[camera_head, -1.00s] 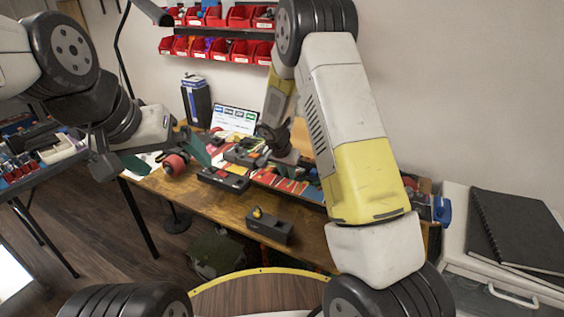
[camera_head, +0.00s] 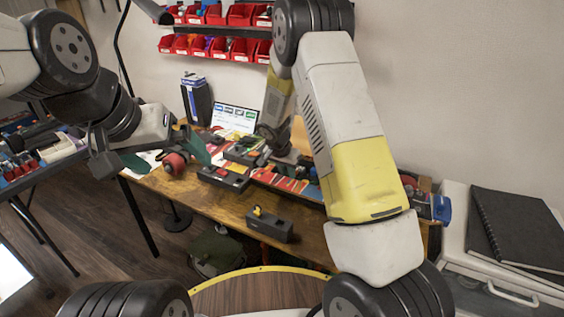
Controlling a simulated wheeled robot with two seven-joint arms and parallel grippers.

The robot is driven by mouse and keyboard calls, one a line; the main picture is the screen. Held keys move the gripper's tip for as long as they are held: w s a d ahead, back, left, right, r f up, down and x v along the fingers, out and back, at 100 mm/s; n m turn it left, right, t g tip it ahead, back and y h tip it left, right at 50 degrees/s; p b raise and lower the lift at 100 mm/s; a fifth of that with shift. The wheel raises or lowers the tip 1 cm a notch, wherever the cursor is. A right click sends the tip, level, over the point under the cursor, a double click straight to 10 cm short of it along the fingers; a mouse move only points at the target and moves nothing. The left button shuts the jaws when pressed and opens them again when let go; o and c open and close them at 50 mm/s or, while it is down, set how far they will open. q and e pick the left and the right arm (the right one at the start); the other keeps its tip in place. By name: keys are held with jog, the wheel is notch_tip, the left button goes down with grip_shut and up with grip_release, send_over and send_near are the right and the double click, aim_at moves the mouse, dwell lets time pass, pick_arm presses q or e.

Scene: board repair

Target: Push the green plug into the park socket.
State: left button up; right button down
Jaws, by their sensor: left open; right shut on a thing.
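My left gripper (camera_head: 168,155) is open and empty, its two green fingers spread above the left end of the table. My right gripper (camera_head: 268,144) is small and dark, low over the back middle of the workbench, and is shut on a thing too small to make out. I cannot pick out the green plug; it may be hidden at the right gripper. Another dark block (camera_head: 272,226) with a yellow piece on top sits at the front edge. Which one is the park socket I cannot tell.
A red round-ended tool (camera_head: 174,164) lies at the table's left. A display card (camera_head: 234,118) and a dark blue box (camera_head: 196,101) stand at the back. My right arm covers the table's right part. Bare wood (camera_head: 205,196) shows at the front left.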

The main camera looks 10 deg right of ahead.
aim_at(287, 174)
jog(key=shift+f, duration=0.5)
dwell(0.5)
jog(key=c, duration=0.9)
grip_release()
jog(key=shift+r, duration=0.4)
jog(key=shift+r, duration=1.1)
jog(key=shift+r, duration=3.05)
